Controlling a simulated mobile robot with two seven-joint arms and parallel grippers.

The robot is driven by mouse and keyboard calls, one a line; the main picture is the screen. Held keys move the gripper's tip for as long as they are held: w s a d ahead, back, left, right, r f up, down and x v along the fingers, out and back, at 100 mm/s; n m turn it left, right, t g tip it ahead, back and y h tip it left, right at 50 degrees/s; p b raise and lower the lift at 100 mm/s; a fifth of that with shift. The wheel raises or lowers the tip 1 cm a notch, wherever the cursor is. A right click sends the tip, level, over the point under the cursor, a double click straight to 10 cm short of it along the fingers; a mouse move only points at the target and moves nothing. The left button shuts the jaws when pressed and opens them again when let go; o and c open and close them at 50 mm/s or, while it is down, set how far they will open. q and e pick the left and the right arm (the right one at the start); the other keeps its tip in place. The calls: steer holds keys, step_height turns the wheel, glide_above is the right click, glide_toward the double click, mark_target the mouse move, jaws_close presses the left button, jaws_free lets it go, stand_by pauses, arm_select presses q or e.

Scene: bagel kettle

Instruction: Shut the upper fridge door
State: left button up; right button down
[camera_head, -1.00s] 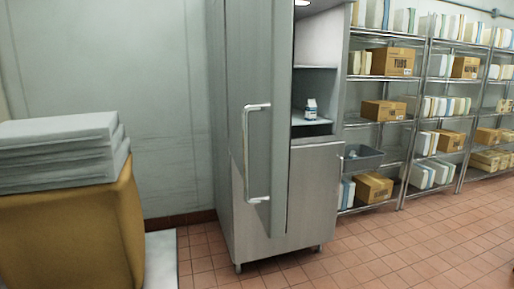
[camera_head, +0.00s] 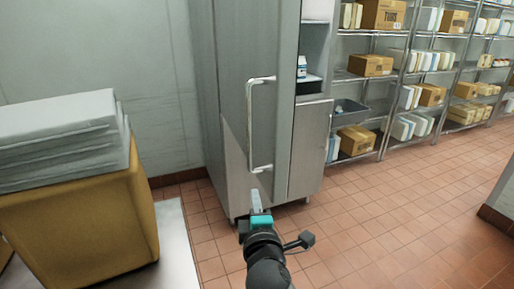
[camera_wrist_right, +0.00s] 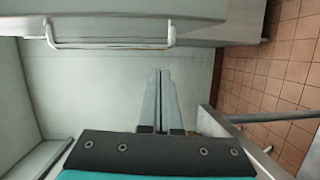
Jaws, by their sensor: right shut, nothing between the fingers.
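The upper fridge door (camera_head: 232,70) stands open on the tall steel fridge, with its broad face and long bar handle (camera_head: 250,125) towards me in the head view. A strip of the fridge inside (camera_head: 314,45) shows to its right, with a small carton (camera_head: 302,67) on a shelf. The lower door (camera_head: 309,150) looks shut. My right gripper (camera_head: 256,192) is shut and empty, below the handle in the head view. In the right wrist view its fingers (camera_wrist_right: 161,74) point up, apart from the handle (camera_wrist_right: 110,46). Contact with the door cannot be told. My left gripper is not in view.
A yellow-brown block (camera_head: 85,225) topped with a grey stack (camera_head: 60,135) stands at the left. Wire shelves (camera_head: 385,90) with boxes line the back right. The tiled floor (camera_head: 390,220) at the right is mostly clear.

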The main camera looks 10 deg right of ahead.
step_height(320, 180, up, 5)
glide_toward(269, 156)
steer(key=w+a+r, duration=0.3)
steer(key=w+a, duration=0.1)
steer(key=a, duration=0.1)
steer(key=shift+t, duration=0.4)
steer(key=d, duration=0.3)
steer(key=w+d, duration=0.1)
steer(key=shift+d+f+p, duration=0.2)
steer(key=shift+f+p, duration=0.1)
steer(key=shift+p, duration=0.1)
steer(key=shift+d, duration=0.1)
